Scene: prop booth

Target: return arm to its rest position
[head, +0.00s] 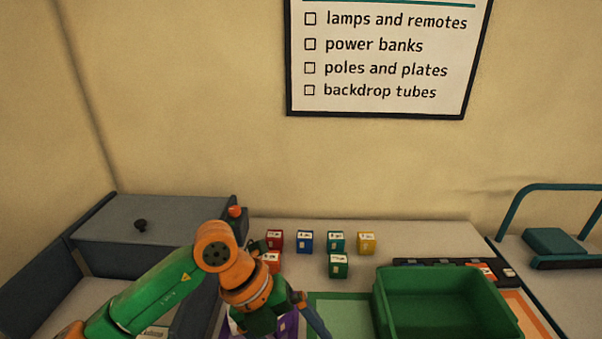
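My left arm, green with orange joints, reaches in from the lower left. Its gripper (285,325) hangs low at the bottom edge, over a purple patch (290,331) on the table. One blue-grey finger shows on its right side; the other finger and the fingertips are hidden or cut off, so I cannot tell whether it is open or holds anything. My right arm and gripper are not in view.
Several small boxes, including a blue one (305,242) and a green one (338,267), stand behind the gripper. A green crate (376,290) stands to its right. A grey cabinet (150,215) borders the arm at left. A teal-railed frame (560,187) is far right.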

